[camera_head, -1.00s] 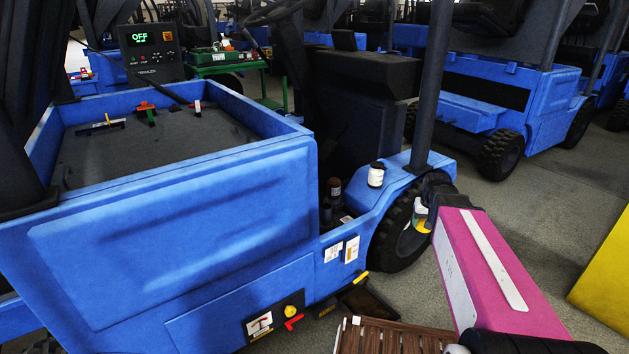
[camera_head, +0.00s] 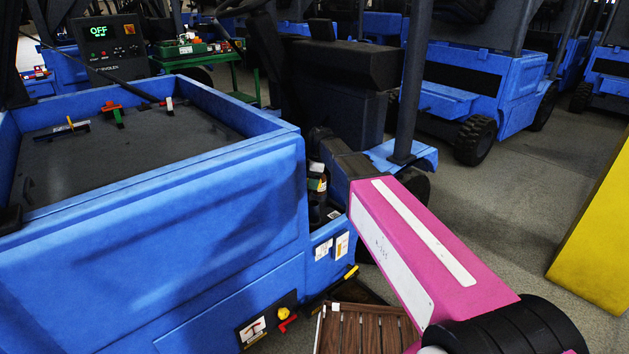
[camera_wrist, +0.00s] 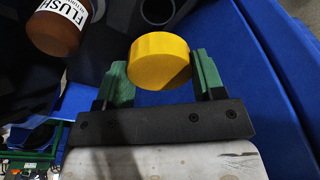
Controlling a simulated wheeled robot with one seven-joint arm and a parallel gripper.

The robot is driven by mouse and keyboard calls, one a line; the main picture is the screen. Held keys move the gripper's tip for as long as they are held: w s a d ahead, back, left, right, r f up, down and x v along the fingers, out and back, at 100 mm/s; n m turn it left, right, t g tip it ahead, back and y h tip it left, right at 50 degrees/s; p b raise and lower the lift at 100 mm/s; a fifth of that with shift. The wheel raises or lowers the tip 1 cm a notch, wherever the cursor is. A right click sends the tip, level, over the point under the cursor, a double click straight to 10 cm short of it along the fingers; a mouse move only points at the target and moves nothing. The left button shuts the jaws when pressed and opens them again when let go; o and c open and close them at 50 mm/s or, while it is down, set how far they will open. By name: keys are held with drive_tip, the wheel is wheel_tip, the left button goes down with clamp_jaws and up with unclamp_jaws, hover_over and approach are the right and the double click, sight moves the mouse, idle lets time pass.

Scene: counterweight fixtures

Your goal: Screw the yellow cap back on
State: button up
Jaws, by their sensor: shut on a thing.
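The yellow cap (camera_wrist: 158,62) is held between the two green finger pads of my gripper (camera_wrist: 160,70) in the wrist view. A dark round opening (camera_wrist: 157,12) shows just beyond the cap, and the cap looks apart from it; the exact gap is hard to judge. In the head view my gripper (camera_head: 317,182) reaches into the recess between the blue truck's rear body (camera_head: 200,215) and its seat area.
A brown bottle with a white "FLUSH" label (camera_wrist: 58,22) stands close to the left of the cap. A blue wall (camera_wrist: 270,90) runs close on the right. In the head view a panel with a yellow knob (camera_head: 284,313) sits low on the truck. Open floor lies right of my arm.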

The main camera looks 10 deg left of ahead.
drive_tip(key=shift+f, duration=3)
drive_tip(key=shift+f, duration=1.95)
drive_tip(key=o, duration=1)
drive_tip(key=shift+c, duration=0.2)
drive_tip(key=shift+r, duration=0.1)
